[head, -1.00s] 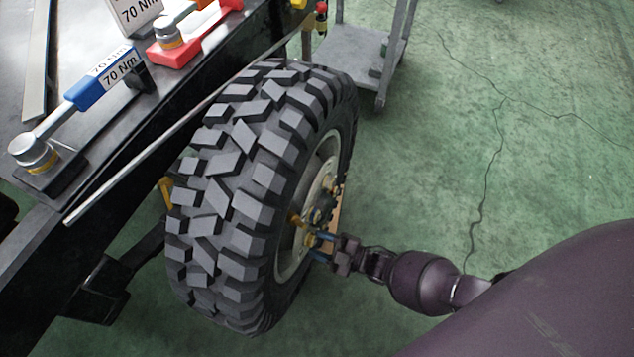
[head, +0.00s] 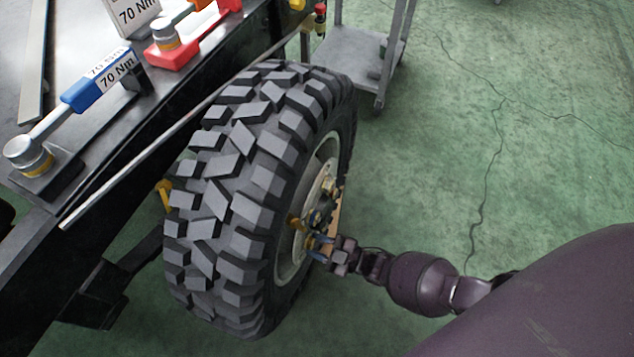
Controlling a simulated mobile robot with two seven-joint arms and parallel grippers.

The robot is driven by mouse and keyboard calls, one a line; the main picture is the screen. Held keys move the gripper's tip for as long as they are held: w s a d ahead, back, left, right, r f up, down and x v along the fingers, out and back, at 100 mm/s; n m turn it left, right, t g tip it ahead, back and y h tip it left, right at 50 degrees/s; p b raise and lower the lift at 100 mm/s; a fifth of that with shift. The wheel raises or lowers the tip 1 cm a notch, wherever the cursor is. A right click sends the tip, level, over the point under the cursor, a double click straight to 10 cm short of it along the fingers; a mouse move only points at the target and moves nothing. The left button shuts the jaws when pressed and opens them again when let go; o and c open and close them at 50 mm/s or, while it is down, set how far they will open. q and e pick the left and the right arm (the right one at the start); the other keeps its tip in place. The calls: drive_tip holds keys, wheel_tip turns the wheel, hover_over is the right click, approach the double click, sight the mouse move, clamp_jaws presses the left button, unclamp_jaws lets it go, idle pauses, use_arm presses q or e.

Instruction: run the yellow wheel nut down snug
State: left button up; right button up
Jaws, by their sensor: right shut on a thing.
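The big black tyre (head: 225,190) stands upright beside the chassis frame, with its pale rim and hub (head: 318,210) facing right. Small yellow parts show at the hub; one yellow piece (head: 295,222) sticks out at the left of the hub. My right gripper (head: 318,246) is at the lower part of the hub, its fingers shut on a small yellow thing that looks like the yellow wheel nut (head: 311,243). The fingers hide most of the nut, and I cannot tell how far it sits on its stud. My left gripper is not in view.
A blue-handled torque wrench (head: 85,95) marked 70 Nm and a red-based one (head: 170,55) lie on the dark frame top at the upper left. A long thin rod (head: 150,157) runs along the frame edge. A grey cart (head: 360,55) stands behind the tyre. The green floor (head: 530,130) at right is clear.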

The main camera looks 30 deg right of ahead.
drive_tip(key=shift+d+f+m, duration=0.1)
drive_tip(key=shift+m, duration=0.9)
use_arm(q)
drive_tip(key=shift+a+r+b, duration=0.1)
drive_tip(key=shift+b, duration=0.2)
use_arm(e)
drive_tip(key=shift+m, duration=1)
drive_tip(key=o, duration=0.7)
drive_tip(key=shift+c, duration=0.2)
use_arm(q)
drive_tip(key=shift+p, duration=0.7)
use_arm(e)
drive_tip(key=v, duration=1)
drive_tip(key=shift+s+d, duration=0.2)
drive_tip(key=shift+s, duration=0.1)
drive_tip(key=shift+r, duration=0.2)
